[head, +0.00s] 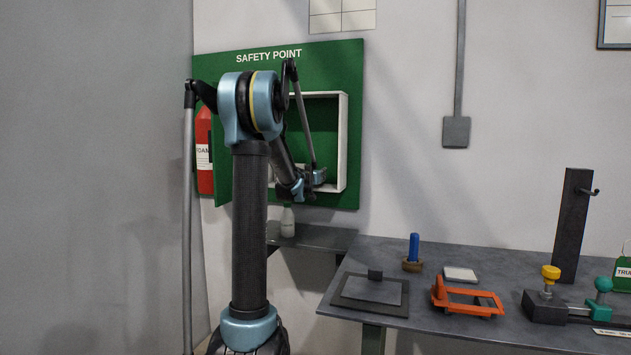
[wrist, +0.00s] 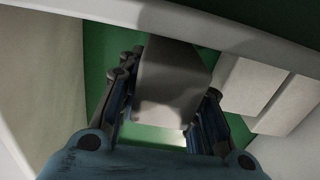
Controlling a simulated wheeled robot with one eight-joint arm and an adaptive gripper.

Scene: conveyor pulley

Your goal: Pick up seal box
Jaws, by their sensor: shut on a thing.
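A plain grey box (wrist: 172,85), which I take to be the seal box, sits between the fingers of my gripper (wrist: 170,95) in the wrist view. The fingers are shut on its two sides. In the head view my gripper (head: 314,180) is at the lower part of the white-framed cabinet (head: 343,145) on the green safety board. The box is small and partly hidden by my gripper there. I cannot tell whether it touches the cabinet floor.
A pale box-like shape (wrist: 292,105) is close on the right in the wrist view. The cabinet's white edge (wrist: 215,28) crosses above. A bottle (head: 288,220) stands on a shelf below. A workbench (head: 400,340) with tools and an orange frame (head: 468,298) is at right.

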